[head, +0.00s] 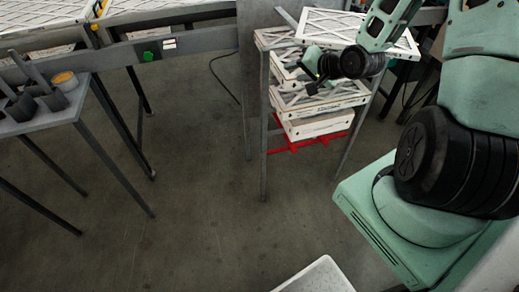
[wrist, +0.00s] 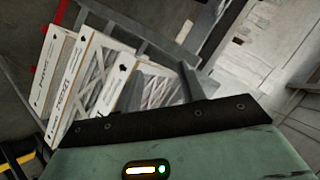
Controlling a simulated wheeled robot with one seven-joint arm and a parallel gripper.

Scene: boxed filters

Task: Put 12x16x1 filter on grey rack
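The grey rack (head: 264,130) stands right of centre in the head view, with white cardboard-framed filters on its levels. A filter with a lattice face (head: 400,44) lies at its top, partly behind my arm. Another filter (head: 325,107) lies lower, with printing on its edge too small to read. I cannot tell which one is 12x16x1. My gripper (head: 312,80) is at the front of the rack, close to the filters; its fingers are small and dark there. Any grasp is hidden.
A red shelf piece (head: 305,142) is under the lowest box. A grey table (head: 40,122) with dark holders and an orange-topped cup stands at left. A white bin (head: 318,277) is at bottom centre. The floor between is clear.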

